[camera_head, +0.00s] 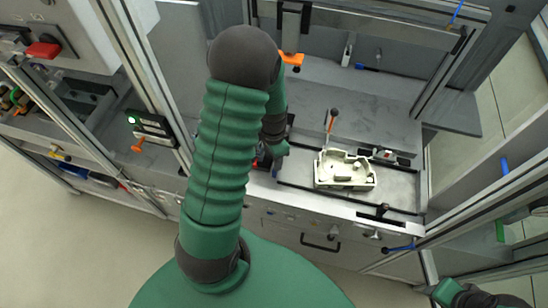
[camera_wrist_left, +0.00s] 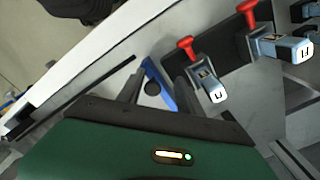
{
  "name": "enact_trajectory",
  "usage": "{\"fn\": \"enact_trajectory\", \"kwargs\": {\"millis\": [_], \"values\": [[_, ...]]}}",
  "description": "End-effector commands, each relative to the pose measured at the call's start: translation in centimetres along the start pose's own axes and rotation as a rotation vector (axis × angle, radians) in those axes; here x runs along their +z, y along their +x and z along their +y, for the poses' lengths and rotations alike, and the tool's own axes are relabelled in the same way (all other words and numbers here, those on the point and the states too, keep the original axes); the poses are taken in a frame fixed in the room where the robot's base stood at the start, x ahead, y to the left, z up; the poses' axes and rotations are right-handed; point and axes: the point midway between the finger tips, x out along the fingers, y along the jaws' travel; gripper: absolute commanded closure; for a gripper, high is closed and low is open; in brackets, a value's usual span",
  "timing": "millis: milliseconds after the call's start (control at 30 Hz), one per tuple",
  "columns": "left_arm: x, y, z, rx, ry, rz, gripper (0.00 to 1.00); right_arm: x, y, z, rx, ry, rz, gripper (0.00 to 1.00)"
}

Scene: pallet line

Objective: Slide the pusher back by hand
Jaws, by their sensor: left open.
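My left gripper (camera_head: 262,162) hangs at the left end of the station's grey work plate, mostly hidden behind my own arm. In the left wrist view the gripper (camera_wrist_left: 160,92) is open, and a blue part (camera_wrist_left: 157,86) with a dark round spot shows at its fingers; contact cannot be told. I cannot tell for sure which part is the pusher. A cream tray-like part (camera_head: 345,185) lies on the plate, right of the gripper. My right gripper (camera_head: 478,297) is at the lower right corner, its fingers unclear.
Frame posts (camera_head: 447,75) flank the station. A box with a green light (camera_head: 150,124) is at the left.

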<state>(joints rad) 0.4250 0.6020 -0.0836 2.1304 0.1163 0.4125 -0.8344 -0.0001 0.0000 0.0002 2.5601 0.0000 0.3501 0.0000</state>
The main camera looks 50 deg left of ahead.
Motion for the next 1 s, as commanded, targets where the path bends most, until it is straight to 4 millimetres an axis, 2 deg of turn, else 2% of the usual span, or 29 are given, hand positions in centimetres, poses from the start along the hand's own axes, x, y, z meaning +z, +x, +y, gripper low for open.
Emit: {"fn": "enact_trajectory", "kwargs": {"millis": [167,267,700,833,1000], "values": [[-0.1,-0.3,0.1,-0.001,0.001,0.001,0.57,0.0,0.0,0.0,0.0,0.0,0.0,0.64],[-0.2,-1.7,0.0,-0.003,0.002,0.004,0.57,0.0,0.1,0.0,0.0,0.0,0.0,0.64],[0.1,-13.6,-0.6,0.0,0.0,0.006,0.57,0.1,0.7,0.0,0.0,0.0,0.0,0.64],[0.1,-15.7,-0.6,0.003,0.0,0.002,0.57,0.2,0.7,0.0,0.0,0.0,0.0,0.64],[0.2,-16.6,-0.6,0.005,-0.001,0.001,0.57,0.2,0.7,0.0,0.0,0.0,0.0,0.64]]}}
